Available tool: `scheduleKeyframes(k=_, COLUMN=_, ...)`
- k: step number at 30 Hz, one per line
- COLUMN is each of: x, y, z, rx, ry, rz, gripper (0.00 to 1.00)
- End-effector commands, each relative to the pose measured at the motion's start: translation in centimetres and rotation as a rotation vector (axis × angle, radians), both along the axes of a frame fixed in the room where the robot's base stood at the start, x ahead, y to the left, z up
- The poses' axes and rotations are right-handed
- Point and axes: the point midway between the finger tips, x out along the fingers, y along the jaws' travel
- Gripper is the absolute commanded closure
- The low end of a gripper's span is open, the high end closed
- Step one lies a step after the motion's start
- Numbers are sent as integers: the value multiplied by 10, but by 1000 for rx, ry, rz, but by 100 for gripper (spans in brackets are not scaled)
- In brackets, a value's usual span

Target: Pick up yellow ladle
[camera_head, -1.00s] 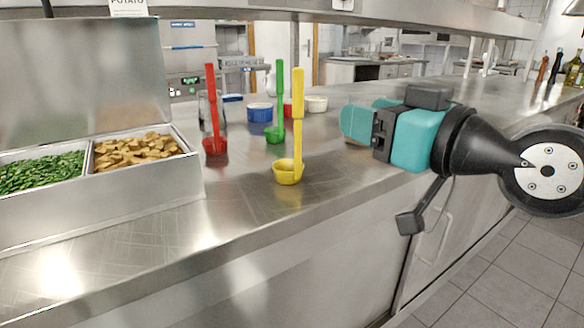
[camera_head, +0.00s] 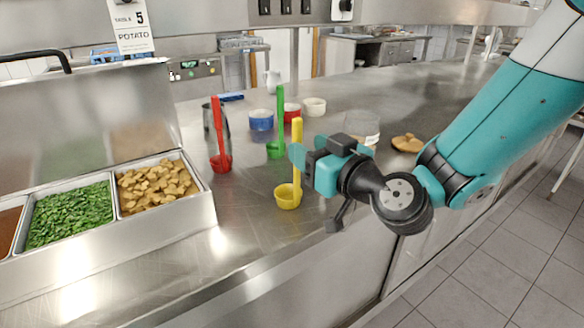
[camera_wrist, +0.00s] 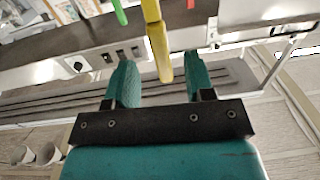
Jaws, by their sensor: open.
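The yellow ladle (camera_head: 288,198) stands upright on the steel counter (camera_head: 245,235), bowl down and handle up. My gripper (camera_head: 298,157) is at its handle, just right of it in the head view, and hides part of the handle. In the wrist view, the yellow handle (camera_wrist: 159,45) appears between the two teal fingers of my gripper (camera_wrist: 160,65). A gap shows on each side of the handle. The fingers are open, and the ladle's bowl is out of the wrist view.
A green ladle (camera_head: 280,105) stands close behind, and a red ladle (camera_head: 217,125) stands to the left. Blue (camera_head: 261,121), red and white bowls are farther back. A steel food container (camera_head: 150,240) fills the left. A glass container (camera_head: 362,128) stands behind my arm.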

Motion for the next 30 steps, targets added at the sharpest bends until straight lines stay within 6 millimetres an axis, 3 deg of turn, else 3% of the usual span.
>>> scheduleKeyframes(k=8, x=13, y=11, z=2, rx=0, ry=3, rz=2, gripper=51)
scheduleKeyframes(k=18, x=45, y=35, z=2, rx=0, ry=2, rz=2, gripper=51)
scheduleKeyframes(k=29, x=49, y=38, z=-3, rx=1, ry=1, rz=1, gripper=51)
scheduleKeyframes(k=30, x=49, y=38, z=-3, rx=1, ry=1, rz=1, gripper=60)
